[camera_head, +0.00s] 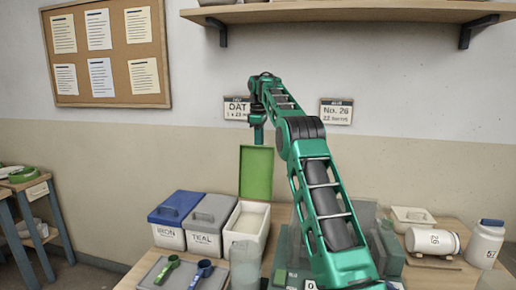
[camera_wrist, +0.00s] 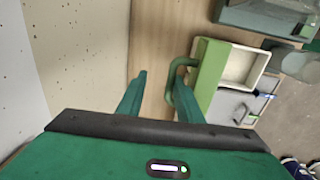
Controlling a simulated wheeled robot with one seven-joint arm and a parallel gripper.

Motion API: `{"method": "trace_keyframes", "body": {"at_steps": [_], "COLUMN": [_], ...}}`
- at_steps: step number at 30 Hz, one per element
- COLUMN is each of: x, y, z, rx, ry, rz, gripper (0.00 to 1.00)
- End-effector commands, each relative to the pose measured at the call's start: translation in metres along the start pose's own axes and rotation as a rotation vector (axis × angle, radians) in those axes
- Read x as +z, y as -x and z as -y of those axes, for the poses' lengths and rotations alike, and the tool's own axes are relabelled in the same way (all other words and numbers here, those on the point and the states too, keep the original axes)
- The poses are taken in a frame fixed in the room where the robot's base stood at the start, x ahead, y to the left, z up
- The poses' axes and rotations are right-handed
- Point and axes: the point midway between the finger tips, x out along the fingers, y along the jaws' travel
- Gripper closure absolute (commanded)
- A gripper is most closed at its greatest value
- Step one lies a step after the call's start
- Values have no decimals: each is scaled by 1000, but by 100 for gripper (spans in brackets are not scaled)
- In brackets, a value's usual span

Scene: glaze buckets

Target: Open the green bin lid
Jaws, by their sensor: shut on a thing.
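The green bin lid (camera_head: 256,173) stands upright, swung up at the back of its white bin (camera_head: 246,222), whose open, pale interior shows. In the wrist view the lid (camera_wrist: 209,75) is seen nearly edge-on, with its green loop handle (camera_wrist: 170,82) on the side toward my fingers. My gripper (camera_head: 259,136) is at the lid's upper edge in the head view, its fingertips hidden behind the lid. In the wrist view my gripper (camera_wrist: 160,95) is shut on the handle, partly hidden by the right finger. The fingers look some way apart.
A blue-lidded bin (camera_head: 174,213) and a grey-lidded bin (camera_head: 210,218) stand left of the open bin. A tray (camera_head: 160,283) with scoops lies in front. A lying white container (camera_head: 432,241) and an upright jar (camera_head: 486,243) are at the right. The wall is close behind.

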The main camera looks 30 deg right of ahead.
Motion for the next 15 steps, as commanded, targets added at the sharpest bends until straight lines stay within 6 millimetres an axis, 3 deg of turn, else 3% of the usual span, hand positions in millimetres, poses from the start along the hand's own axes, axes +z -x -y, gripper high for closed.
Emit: {"method": "trace_keyframes", "body": {"at_steps": [1,3,4,5,9,10,15], "x": [7,6,6,6,4,4,4], "y": [-8,-9,-10,-10,-9,-7,0], "z": [-10,-10,-11,-11,-8,-7,-2], "rx": [7,7,7,6,6,6,10], "ry": [-18,-18,-18,-18,-14,-13,-10], "rz": [1,2,2,3,1,0,-5], "gripper": [100,100,72,72,55,53,63]}}
